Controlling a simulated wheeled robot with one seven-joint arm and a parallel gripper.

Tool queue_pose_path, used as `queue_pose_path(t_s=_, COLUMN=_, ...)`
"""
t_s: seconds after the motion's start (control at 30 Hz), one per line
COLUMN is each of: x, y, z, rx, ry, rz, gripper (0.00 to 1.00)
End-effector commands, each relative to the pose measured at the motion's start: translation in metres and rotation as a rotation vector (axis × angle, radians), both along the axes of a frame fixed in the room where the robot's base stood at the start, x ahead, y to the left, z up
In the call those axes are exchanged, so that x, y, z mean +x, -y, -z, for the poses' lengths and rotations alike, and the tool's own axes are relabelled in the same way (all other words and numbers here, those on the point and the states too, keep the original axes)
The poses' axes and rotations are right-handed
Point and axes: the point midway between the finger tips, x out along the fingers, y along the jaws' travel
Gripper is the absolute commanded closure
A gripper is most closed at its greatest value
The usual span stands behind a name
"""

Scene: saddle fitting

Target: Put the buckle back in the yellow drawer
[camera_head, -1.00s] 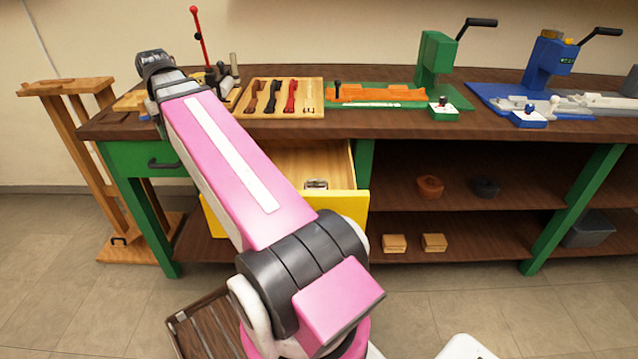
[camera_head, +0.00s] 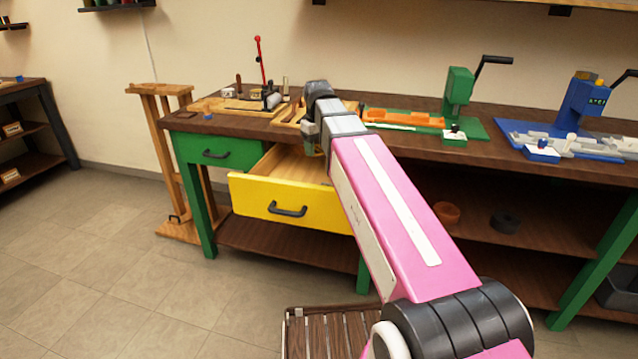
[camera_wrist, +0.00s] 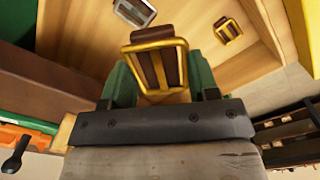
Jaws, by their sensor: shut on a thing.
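The yellow drawer (camera_head: 285,208) stands open under the workbench, right of the green drawer. My gripper (camera_head: 312,146) is over the open drawer, partly hidden by my arm in the head view. In the wrist view, my gripper (camera_wrist: 160,78) has its green fingers shut on a brass-framed buckle (camera_wrist: 152,46) with a brown strap piece. The drawer's wooden floor (camera_wrist: 200,20) lies beyond it. A silver buckle (camera_wrist: 134,11) and a smaller-looking brass buckle (camera_wrist: 227,30) lie inside the drawer. The held buckle is too small to make out in the head view.
The drawer's wooden side wall (camera_wrist: 262,30) runs close on the right in the wrist view. The workbench top (camera_head: 240,122) carries tools, a tray and a green press (camera_head: 459,90). A wooden stand (camera_head: 165,150) is at the left. A slatted surface (camera_head: 325,335) is low in front.

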Motion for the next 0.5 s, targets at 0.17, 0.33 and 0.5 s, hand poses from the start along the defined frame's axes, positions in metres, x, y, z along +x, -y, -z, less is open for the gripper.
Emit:
queue_pose_path(t_s=0.17, x=0.034, y=-0.083, z=0.020, rx=0.000, ry=-0.001, rz=-0.305, gripper=0.70)
queue_pose_path(t_s=0.33, x=0.047, y=-0.142, z=0.037, rx=-0.001, ry=-0.001, rz=-0.529, gripper=0.70)
queue_pose_path(t_s=0.5, x=0.050, y=-0.175, z=0.047, rx=-0.001, ry=-0.001, rz=-0.654, gripper=0.70)
